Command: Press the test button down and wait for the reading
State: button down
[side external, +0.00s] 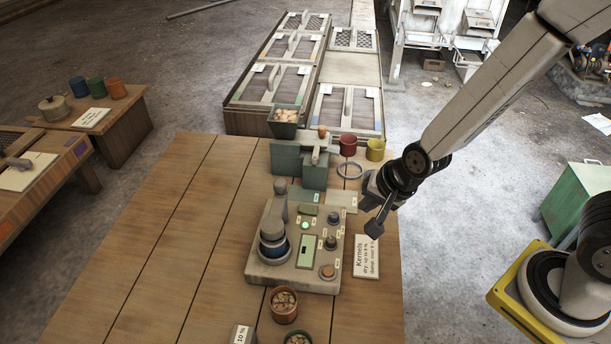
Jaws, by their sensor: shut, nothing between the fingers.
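The tester (262,274) is a beige box on the wooden table, with a blue-ringed round cup (274,246) and an upright grey post at its left. Its panel has a lit green lamp (305,225), a narrow display (307,251), two dark round controls (331,243) and an orange-topped round button (327,271). The labels are too small to read, so I cannot tell which control is the test button. My gripper (374,228) is shut and empty, pointing down. In the picture it is right of the panel, above the card, and apart from the controls.
A card reading "Kernels" (366,262) lies right of the tester. Pots of kernels (284,304) stand in front. Behind are a green stand (314,170), a red cup (348,145), a yellow cup (375,150) and a metal ring (349,170). The table's left side (170,240) is clear.

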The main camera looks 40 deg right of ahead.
jog(key=a+f+m, duration=0.1)
jog(key=a+m, duration=0.1)
jog(key=m, duration=0.2)
jog(key=m+t+h, duration=0.1)
jog(key=m+t, duration=0.2)
jog(key=m, duration=0.6)
send_over(326, 266)
jog(key=s, duration=0.2)
notch_tip(326, 266, down, 4)
jog(key=m, duration=0.2)
jog(key=m+t, duration=0.1)
jog(key=shift+f+m+h, duration=0.3)
jog(key=shift+f+m, duration=0.1)
jog(key=shift+f, duration=0.1)
jog(key=shift+f, duration=4.25)
jog(key=shift+f, duration=0.9)
jog(key=shift+r, duration=0.85)
